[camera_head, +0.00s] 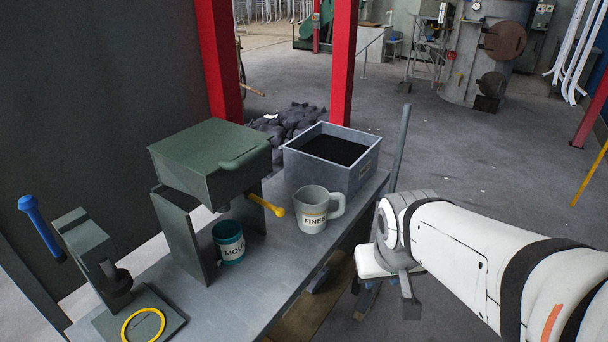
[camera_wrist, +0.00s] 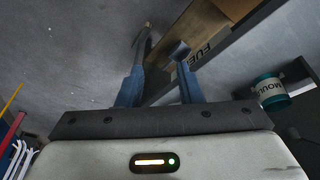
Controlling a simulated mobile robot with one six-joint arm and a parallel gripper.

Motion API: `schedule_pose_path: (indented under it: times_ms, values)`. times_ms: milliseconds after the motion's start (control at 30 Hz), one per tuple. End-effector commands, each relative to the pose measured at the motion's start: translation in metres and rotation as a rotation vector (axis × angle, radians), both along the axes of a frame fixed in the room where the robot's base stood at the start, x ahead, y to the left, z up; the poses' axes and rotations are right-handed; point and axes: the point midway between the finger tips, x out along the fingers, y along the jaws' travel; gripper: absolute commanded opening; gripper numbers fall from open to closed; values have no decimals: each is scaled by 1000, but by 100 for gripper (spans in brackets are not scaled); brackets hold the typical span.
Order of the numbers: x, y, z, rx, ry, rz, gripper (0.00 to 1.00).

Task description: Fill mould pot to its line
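The mould pot (camera_head: 229,242) is a teal can with a white label reading "MOUL…". It stands upright on the grey bench under the green hopper (camera_head: 212,160); its fill line and contents cannot be made out. It also shows at the right of the wrist view (camera_wrist: 270,92). A grey jug (camera_head: 312,209) labelled "FINES" stands upright on the bench to its right, handle to the right. My gripper (camera_head: 388,296) is off the bench's right edge, apart from both. In the wrist view its two fingers (camera_wrist: 161,62) are spread with nothing held between them.
A grey bin (camera_head: 328,178) of black material stands behind the jug. A yellow handle (camera_head: 266,205) sticks out from the hopper. A press with a yellow ring (camera_head: 143,325) and a blue-gripped lever (camera_head: 40,228) is at the front left. Bench front is partly clear.

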Motion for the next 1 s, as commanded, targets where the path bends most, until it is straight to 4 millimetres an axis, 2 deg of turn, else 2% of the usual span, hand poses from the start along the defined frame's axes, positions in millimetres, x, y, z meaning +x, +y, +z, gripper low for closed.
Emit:
schedule_pose_path:
  times_ms: [133, 267, 400, 500, 600, 733, 833, 1000]
  values:
    - [63, -22, 7, -104, -158, 64, 33]
    - [122, -26, 9, -153, -329, 191, 33]
    - [171, -6, 7, -113, -496, 368, 33]
    - [192, 20, 3, -29, -599, 508, 33]
    - [199, 49, -2, 96, -682, 636, 33]
    - [193, 81, -5, 275, -753, 757, 33]
    - [184, 97, -5, 386, -786, 814, 33]
    - [176, 109, -5, 482, -811, 855, 33]
